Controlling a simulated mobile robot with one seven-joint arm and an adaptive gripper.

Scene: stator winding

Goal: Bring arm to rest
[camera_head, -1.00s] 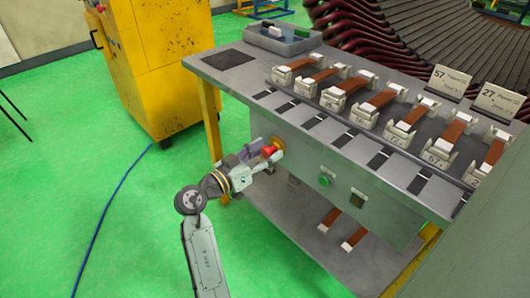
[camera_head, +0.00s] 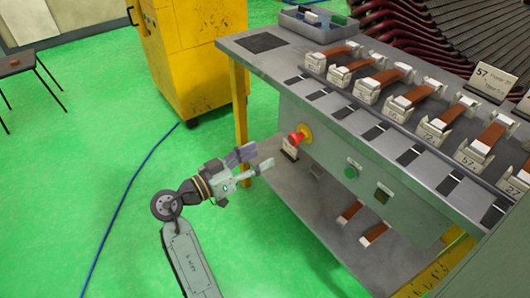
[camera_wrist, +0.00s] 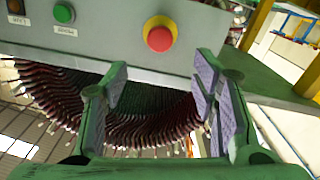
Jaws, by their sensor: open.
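My gripper (camera_head: 256,161) is open and empty. In the head view it is held out over the green floor, to the left of the grey workbench's front panel and apart from it. In the wrist view my gripper's two fingers (camera_wrist: 160,95) stand wide apart with nothing between them. The red emergency button (camera_head: 296,138) on its yellow base is on the panel, up and to the right of the fingertips. It also shows in the wrist view (camera_wrist: 159,38), above the gap between the fingers.
The grey workbench (camera_head: 300,68) carries several orange-brown coils in white holders. A green button (camera_head: 351,172) is on its front panel. A yellow cabinet (camera_head: 195,70) stands behind at the left. A blue cable (camera_head: 125,195) lies on the floor. The floor at left is mostly clear.

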